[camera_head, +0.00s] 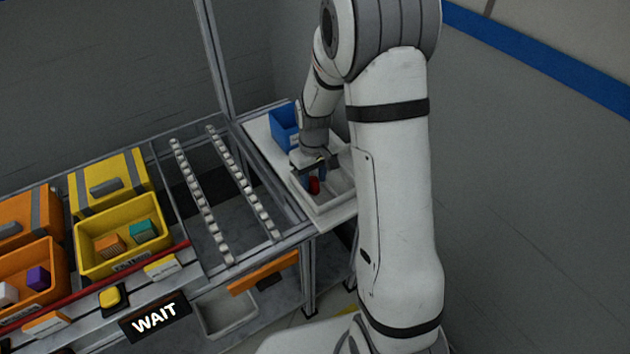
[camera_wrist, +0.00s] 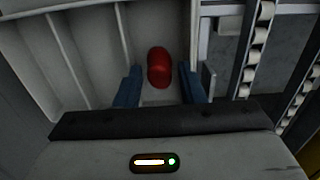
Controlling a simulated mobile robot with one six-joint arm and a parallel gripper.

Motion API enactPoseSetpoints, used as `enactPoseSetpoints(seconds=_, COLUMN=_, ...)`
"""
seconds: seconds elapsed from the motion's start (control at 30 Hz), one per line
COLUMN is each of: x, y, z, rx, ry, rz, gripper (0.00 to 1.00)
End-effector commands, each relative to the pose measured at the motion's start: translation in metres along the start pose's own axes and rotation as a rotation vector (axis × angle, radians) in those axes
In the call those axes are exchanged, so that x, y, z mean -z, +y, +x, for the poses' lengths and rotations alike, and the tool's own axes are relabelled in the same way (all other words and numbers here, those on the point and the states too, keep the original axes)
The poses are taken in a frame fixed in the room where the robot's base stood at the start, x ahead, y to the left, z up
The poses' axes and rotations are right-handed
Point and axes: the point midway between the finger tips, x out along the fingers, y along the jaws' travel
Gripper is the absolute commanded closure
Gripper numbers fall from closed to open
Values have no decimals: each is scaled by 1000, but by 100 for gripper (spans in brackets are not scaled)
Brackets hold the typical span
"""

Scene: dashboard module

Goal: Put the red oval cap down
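The red oval cap (camera_wrist: 159,68) lies in a compartment of the white divided tray (camera_wrist: 87,45) in the wrist view. My gripper (camera_wrist: 159,80) is open, with a blue finger on each side of the cap and a visible gap between each finger and the cap. In the head view the cap (camera_head: 314,187) shows just below my gripper (camera_head: 313,170), over the tray (camera_head: 335,207). Part of the tray is hidden behind my arm.
A blue bin (camera_head: 284,127) stands behind the tray. Roller rails (camera_head: 203,200) run to its left. Yellow (camera_head: 124,236) and orange (camera_head: 38,283) bins with small blocks stand farther left. A WAIT sign (camera_head: 155,317) is at the front. Tray dividers (camera_wrist: 124,35) stand close to the fingers.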

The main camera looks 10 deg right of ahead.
Motion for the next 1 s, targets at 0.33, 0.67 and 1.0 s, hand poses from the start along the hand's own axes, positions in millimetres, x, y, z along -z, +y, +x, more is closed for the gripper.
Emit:
enactPoseSetpoints(seconds=0.33, x=0, y=1, z=-75, rx=-2, ry=5, rz=1, gripper=64)
enactPoseSetpoints(seconds=0.67, x=-9, y=-2, z=-111, rx=-5, ry=14, rz=17, gripper=64)
enactPoseSetpoints(seconds=1.0, x=-107, y=-35, z=-177, rx=-34, ry=124, rz=169, gripper=64)
